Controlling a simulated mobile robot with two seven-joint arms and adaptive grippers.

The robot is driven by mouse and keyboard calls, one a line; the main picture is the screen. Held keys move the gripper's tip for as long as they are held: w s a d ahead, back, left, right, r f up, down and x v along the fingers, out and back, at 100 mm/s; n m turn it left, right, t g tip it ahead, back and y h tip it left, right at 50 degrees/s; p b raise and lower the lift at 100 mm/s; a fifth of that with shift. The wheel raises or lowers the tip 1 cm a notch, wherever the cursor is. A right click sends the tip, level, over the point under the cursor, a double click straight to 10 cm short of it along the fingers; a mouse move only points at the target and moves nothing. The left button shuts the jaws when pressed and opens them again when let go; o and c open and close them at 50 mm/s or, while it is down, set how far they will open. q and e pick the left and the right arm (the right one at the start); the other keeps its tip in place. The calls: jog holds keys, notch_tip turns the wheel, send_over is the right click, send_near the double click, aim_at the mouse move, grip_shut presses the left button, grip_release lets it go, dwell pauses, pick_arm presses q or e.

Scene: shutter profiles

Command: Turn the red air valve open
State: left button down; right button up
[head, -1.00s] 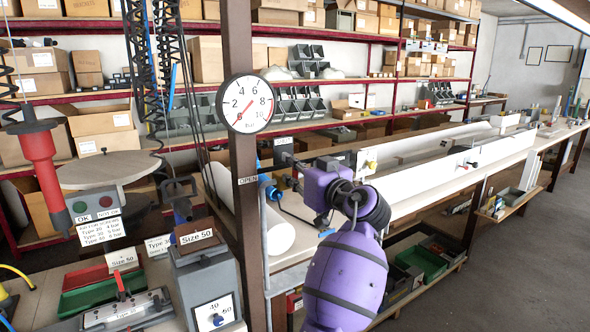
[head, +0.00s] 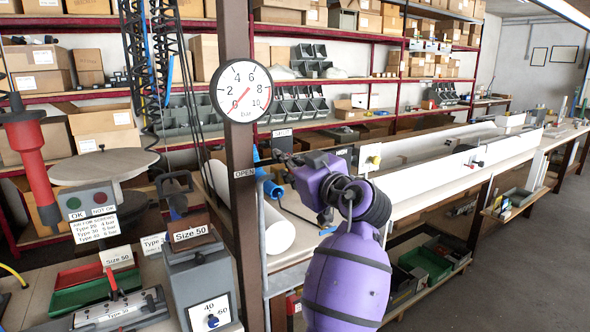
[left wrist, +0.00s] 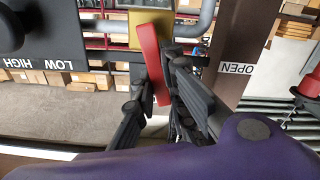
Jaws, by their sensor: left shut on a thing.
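The red air valve's lever (left wrist: 153,62) shows in the left wrist view, in front of a brass-coloured body (left wrist: 148,20). It runs nearly upright in that picture, leaning slightly. My left gripper (left wrist: 158,84) has its dark fingers on both sides of the lever and is shut on it. In the head view my left gripper (head: 280,158) is small and dark beside the brown post (head: 243,220), and it hides the lever there. An OPEN label (head: 244,173) is on the post; it also shows upside down in the left wrist view (left wrist: 237,68). My right gripper is out of view.
A round pressure gauge (head: 241,91) hangs on the post, its red needle pointing lower left near 0. A blue fitting (head: 272,188) and a white roll (head: 279,233) are close by. A LOW/HIGH label (left wrist: 38,74) shows at left in the left wrist view.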

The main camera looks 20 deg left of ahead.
pick_arm(q)
jog(key=shift+s+a+f+n+b, duration=0.2)
jog(key=shift+f+n+b, duration=0.2)
jog(key=shift+n+b, duration=0.3)
jog(key=shift+s+a+n+b, duration=0.15)
jog(key=shift+s+n+b, duration=0.1)
jog(key=shift+n+b, duration=0.5)
jog(key=shift+s+a+r+n, duration=0.1)
jog(key=shift+s+n, duration=0.05)
jog(key=shift+n, duration=0.3)
jog(key=c, duration=1.8)
grip_release()
jog(key=shift+o, duration=0.2)
jog(key=v, duration=1.2)
jog(key=shift+c, duration=0.3)
